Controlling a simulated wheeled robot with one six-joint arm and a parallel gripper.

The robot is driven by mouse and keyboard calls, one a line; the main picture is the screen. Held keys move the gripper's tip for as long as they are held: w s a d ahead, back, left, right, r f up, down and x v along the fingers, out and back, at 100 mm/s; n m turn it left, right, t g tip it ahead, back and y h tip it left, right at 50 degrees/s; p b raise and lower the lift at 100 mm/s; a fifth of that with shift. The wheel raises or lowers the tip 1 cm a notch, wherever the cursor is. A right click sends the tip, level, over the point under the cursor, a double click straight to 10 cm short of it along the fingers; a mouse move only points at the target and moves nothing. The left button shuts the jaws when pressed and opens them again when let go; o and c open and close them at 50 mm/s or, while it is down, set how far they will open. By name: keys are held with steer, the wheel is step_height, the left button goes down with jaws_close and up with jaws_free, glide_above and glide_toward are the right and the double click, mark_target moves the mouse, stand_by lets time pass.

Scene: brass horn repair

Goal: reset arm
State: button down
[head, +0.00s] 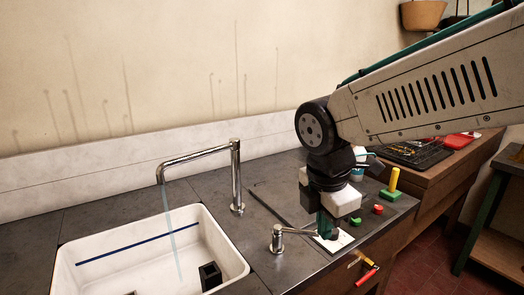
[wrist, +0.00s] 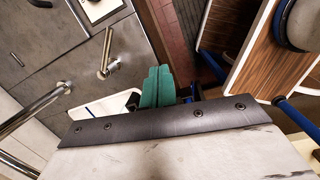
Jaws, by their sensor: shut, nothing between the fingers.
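My gripper (head: 326,230) points down over the right part of the counter, just above or beside a small white square plate (head: 343,241); I cannot tell whether it touches. Its teal fingers (wrist: 155,86) are together in the wrist view, with nothing seen between them. My arm reaches in from the upper right of the head view.
A white sink (head: 100,250) with a dark block (head: 210,276) lies left, under a running chrome faucet (head: 237,170). A yellow-handled green piece (head: 392,184), red and green knobs (head: 378,209) and a black tray (head: 418,152) stand right. A red-handled tool (head: 367,275) is at the counter's front.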

steer(key=s+d+m+y, duration=0.1)
steer(key=s+d+m, duration=1.4)
steer(key=m, duration=0.7)
steer(key=m+g, duration=0.1)
steer(key=g, duration=0.3)
glide_toward(299, 232)
steer(key=w+d+r, duration=0.2)
steer(key=d, duration=0.3)
steer(key=w+a+r+m, duration=0.1)
steer(key=w+r, duration=0.2)
steer(key=w, duration=0.1)
steer(key=s+a+f, duration=0.1)
steer(key=s+f, duration=0.5)
steer(key=f, duration=0.5)
steer(key=shift+f+m+y, duration=0.3)
steer(key=shift+m, duration=0.1)
